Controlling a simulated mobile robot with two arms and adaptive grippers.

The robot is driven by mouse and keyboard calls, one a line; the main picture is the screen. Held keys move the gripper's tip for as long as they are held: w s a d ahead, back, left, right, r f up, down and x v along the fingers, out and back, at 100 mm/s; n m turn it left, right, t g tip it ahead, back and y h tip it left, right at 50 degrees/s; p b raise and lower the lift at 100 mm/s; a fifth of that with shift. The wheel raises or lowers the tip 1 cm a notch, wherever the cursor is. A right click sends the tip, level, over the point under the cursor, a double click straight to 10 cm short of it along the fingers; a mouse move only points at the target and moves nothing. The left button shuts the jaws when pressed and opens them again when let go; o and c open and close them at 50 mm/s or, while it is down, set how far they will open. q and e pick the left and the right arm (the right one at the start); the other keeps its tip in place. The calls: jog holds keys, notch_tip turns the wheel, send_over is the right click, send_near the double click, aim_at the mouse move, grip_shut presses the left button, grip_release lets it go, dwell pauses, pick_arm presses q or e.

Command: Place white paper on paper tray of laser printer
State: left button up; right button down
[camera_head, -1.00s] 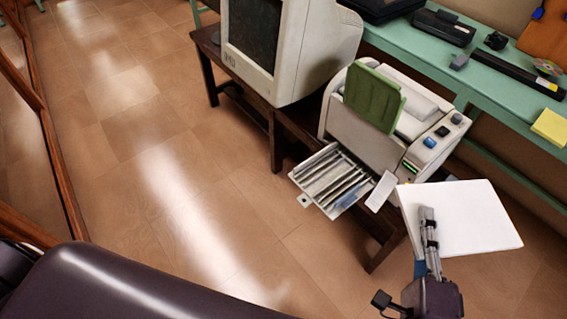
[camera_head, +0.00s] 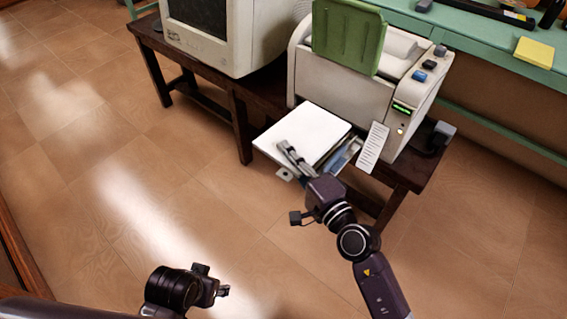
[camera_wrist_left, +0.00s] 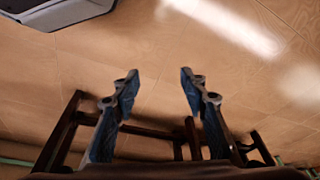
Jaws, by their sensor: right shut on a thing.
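The white paper (camera_head: 312,126) lies flat over the pulled-out paper tray (camera_head: 345,158) of the laser printer (camera_head: 345,75). Whether it rests on the tray or is held just above it, I cannot tell. My right gripper (camera_head: 286,149) is shut on the near edge of the paper. The paper covers most of the tray; its right side with a blue part still shows. My left gripper (camera_head: 222,291) is low at the bottom of the head view, away from the printer. In the left wrist view its fingers (camera_wrist_left: 158,90) are apart with nothing between them.
The printer stands on a dark wooden table (camera_head: 245,110) beside an old monitor (camera_head: 215,35). A green cover (camera_head: 347,37) stands up on the printer. A striped white flap (camera_head: 373,148) hangs beside the tray. A green bench (camera_head: 480,45) runs behind. The floor in front is clear.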

jog(key=shift+w+a+f+b, duration=0.3)
jog(key=shift+w+a+f, duration=0.1)
jog(key=shift+w+f, duration=0.1)
pick_arm(q)
jog(key=b+v, duration=0.3)
jog(key=v, duration=0.3)
pick_arm(e)
notch_tip(320, 180, down, 3)
jog(key=shift+r, duration=0.2)
pick_arm(q)
jog(key=w+d+r+t+h+b, duration=0.1)
jog(key=w+d+r+t+b, duration=0.1)
jog(key=w+r+t, duration=0.3)
jog(key=w+d+r+t+h+b, duration=0.1)
jog(key=w+r+t, duration=0.4)
jog(key=w, duration=0.7)
jog(key=shift+w+d+r+m+h+b, duration=0.3)
jog(key=shift+d+r+b, duration=0.2)
jog(key=shift+d, duration=0.85)
pick_arm(e)
jog(key=shift+f, duration=2.05)
pick_arm(q)
jog(key=shift+w+d+r+t, duration=0.1)
jog(key=shift+w+r+t, duration=0.1)
jog(key=shift+r+t, duration=0.2)
pick_arm(e)
jog(key=shift+f, duration=0.15)
pick_arm(q)
jog(key=shift+w+r, duration=0.15)
jog(key=shift+r, duration=0.2)
